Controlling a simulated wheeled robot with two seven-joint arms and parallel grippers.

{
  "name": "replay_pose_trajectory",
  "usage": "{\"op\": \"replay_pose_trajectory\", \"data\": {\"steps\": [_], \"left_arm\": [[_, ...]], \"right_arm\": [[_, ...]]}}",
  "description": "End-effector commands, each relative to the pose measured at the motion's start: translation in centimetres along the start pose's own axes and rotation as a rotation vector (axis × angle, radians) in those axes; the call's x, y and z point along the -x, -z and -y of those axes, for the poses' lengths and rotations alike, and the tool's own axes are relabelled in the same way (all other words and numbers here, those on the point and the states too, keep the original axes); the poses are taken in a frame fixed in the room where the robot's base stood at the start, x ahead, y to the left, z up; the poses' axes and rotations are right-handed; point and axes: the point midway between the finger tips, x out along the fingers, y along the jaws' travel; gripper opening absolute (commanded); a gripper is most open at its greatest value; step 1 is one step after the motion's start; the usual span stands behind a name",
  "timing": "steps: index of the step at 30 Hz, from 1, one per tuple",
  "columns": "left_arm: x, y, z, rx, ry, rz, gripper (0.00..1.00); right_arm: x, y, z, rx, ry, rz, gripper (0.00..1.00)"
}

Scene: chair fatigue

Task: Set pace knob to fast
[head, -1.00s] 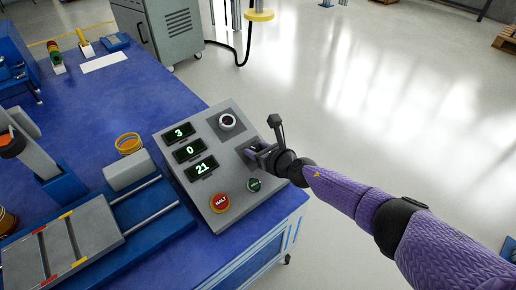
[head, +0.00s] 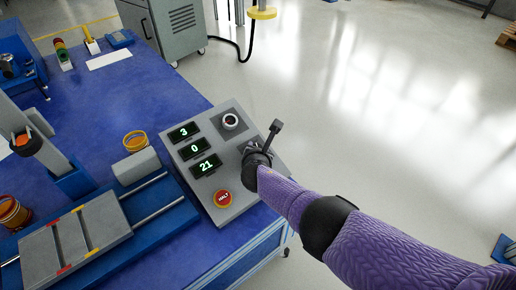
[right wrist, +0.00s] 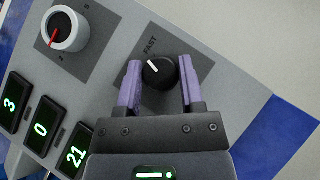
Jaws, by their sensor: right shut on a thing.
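The pace knob (right wrist: 158,74) is a round black dial with a white mark, seen in the right wrist view beside the word FAST (right wrist: 150,45). Its white mark lies on the knob's upper left part, close to that word. My right gripper (right wrist: 159,64) has its two purple fingers on either side of the knob and is shut on it. In the head view my right gripper (head: 256,156) covers the knob on the grey control panel (head: 232,190). My left gripper is not in view.
A white dial with a red pointer (right wrist: 65,30) sits beside the knob. Green-lit displays (head: 195,149) read 3, 0 and 21. A red HALT button (head: 223,198) is near the panel's front. A blue-based rig (head: 150,205) stands left on the blue table (head: 110,95).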

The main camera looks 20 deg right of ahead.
Motion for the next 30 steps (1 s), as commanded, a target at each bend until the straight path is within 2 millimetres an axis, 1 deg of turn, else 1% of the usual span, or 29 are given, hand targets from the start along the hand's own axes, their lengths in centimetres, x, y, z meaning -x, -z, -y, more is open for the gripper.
{"op": "replay_pose_trajectory", "data": {"steps": [1,13,21,30], "left_arm": [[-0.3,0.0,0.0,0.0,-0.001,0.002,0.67],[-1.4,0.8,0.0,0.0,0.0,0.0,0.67],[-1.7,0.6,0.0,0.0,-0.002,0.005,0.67],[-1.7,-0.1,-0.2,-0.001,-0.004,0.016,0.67]], "right_arm": [[-0.1,0.3,0.0,-0.026,0.026,-0.004,0.0],[-0.1,0.3,0.0,-0.187,0.193,-0.003,0.0],[-0.1,0.1,0.0,-0.226,0.234,-0.001,0.0],[-0.1,0.1,-0.1,-0.233,0.239,-0.001,0.0]]}}
